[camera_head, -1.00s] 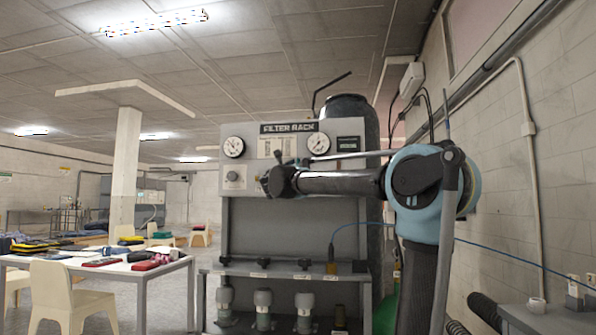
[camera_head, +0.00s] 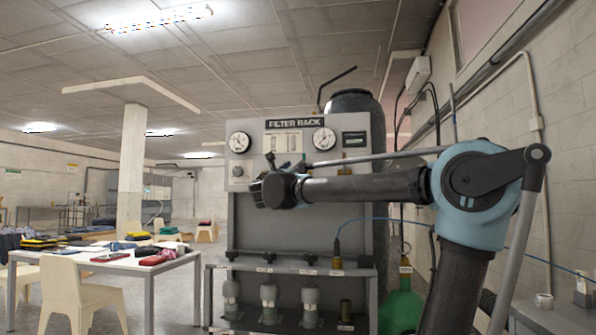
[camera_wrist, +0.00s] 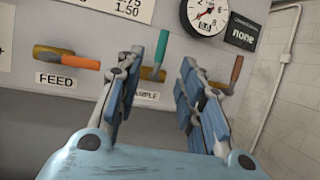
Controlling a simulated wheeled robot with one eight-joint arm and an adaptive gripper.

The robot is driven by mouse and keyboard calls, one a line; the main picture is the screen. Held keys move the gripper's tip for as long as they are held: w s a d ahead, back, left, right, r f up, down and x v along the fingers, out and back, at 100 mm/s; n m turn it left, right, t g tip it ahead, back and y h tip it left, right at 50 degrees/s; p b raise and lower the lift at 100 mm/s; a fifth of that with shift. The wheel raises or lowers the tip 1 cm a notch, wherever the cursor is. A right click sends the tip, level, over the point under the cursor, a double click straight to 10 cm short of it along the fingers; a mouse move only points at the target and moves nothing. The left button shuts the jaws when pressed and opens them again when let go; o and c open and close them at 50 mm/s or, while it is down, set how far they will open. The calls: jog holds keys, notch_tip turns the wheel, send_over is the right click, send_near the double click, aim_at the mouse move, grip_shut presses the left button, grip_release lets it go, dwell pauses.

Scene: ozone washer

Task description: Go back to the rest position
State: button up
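My gripper (camera_head: 268,186) is in front of the upper part of the grey filter rack (camera_head: 320,225) in the head view, with my forearm stretched across the rack. In the wrist view my gripper (camera_wrist: 160,68) has two fingers with blue pads, spread apart, with nothing held between them. A teal-handled valve (camera_wrist: 158,45) shows behind the gap, and the label below it is partly hidden by a finger. An orange valve (camera_wrist: 70,57) marked FEED is to the left.
The rack carries gauges (camera_head: 323,138) and a lower shelf with several filter housings (camera_head: 310,302). A dark tank (camera_head: 355,100) stands behind, and a green cylinder (camera_head: 400,310) at the right. A table (camera_head: 185,262) with cloths and a chair (camera_head: 75,292) are left. The wall is close on the right.

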jog(key=shift+s+a+f, duration=0.15)
jog(key=shift+s+f, duration=0.05)
jog(key=shift+s, duration=0.3)
